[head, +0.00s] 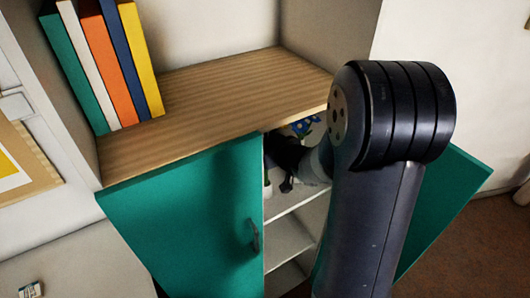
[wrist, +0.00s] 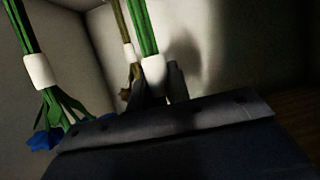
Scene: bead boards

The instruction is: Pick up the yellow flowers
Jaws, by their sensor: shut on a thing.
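My gripper (head: 287,168) reaches into the open cabinet, and its fingers (wrist: 160,88) also show in the wrist view. It is shut on a green-stemmed bunch (wrist: 147,30) at its white band. The flower heads of this bunch are hidden behind my gripper, so I cannot tell their colour. Left of it in the wrist view is another bunch with a white band and blue flowers (wrist: 45,140). A thinner brownish stem (wrist: 122,25) with a white band stands just behind the held bunch. Blue flowers (head: 303,126) also show inside the cabinet in the head view. No yellow flowers are clearly visible.
The teal left door (head: 190,215) and right door (head: 432,215) flank the opening. A wooden top (head: 215,95) lies above, with several books (head: 103,65) at its left. A white inner shelf (head: 287,240) is below my gripper. My arm hides much of the right side.

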